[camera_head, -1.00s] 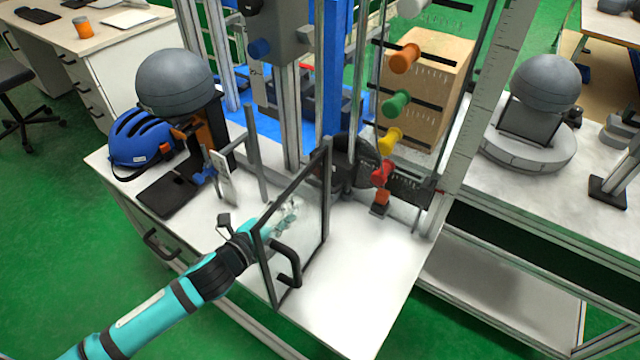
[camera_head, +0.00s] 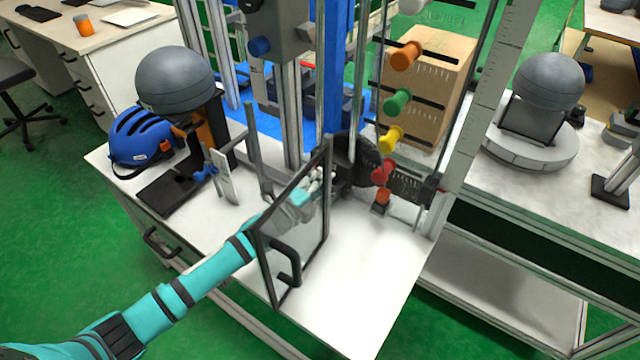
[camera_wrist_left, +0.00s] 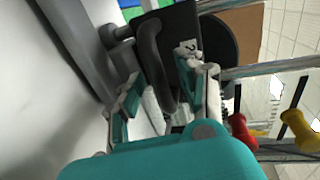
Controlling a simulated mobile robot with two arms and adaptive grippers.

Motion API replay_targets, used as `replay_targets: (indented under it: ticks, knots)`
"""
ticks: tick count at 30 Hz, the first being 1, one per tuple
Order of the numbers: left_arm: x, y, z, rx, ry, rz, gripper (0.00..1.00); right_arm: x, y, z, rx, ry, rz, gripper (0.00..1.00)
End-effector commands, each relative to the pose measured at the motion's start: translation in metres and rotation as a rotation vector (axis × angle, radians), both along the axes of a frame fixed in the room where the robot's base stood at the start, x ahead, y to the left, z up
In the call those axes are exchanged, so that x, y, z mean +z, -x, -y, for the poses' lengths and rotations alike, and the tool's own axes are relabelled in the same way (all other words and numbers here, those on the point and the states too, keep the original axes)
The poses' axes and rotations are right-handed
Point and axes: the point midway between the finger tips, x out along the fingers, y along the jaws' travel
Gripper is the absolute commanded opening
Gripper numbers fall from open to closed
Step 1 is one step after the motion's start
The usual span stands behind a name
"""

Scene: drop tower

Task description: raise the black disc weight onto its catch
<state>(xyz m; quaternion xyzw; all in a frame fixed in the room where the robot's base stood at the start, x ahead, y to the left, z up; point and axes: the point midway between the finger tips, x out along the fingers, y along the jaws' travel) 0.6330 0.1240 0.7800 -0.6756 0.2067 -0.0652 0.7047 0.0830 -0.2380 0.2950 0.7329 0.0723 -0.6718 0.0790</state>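The black disc weight (camera_head: 366,168) is at the foot of the tower, low between the metal posts. It also shows in the left wrist view (camera_wrist_left: 219,55), behind a black block with a curved black handle (camera_wrist_left: 152,58). My left gripper (camera_head: 306,190) is behind the clear door panel, just left of the disc. In the left wrist view my left gripper (camera_wrist_left: 160,100) is open, its fingers apart on either side of the handle's lower part. I cannot tell whether they touch it. The catch cannot be made out. My right gripper is in no view.
The framed clear door (camera_head: 297,225) with a black handle stands open in front of my left arm. Red, yellow, green and orange knobs (camera_head: 398,101) line a post right of the disc. A blue helmet (camera_head: 142,136) is at left. The bench front (camera_head: 370,285) is clear.

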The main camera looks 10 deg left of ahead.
Motion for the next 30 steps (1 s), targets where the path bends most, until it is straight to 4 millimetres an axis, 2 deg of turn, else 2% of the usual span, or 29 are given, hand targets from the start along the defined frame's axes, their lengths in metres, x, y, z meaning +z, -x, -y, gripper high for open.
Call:
replay_targets:
  ticks: [1,9,10,30]
  knots:
    - [-0.0001,0.0002,-0.0001,0.0,0.0,0.0,0.37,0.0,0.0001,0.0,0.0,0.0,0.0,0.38]
    - [-0.0001,0.0004,-0.0002,0.0,0.0,0.0,0.02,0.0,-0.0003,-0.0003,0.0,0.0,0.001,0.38]
    - [-0.0001,0.0004,-0.0002,0.0,0.0,0.0,0.0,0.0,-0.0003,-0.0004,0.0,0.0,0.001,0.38]
    - [0.0013,0.0001,-0.0002,-0.001,0.0,-0.003,0.0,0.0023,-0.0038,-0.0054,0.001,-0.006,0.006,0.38]
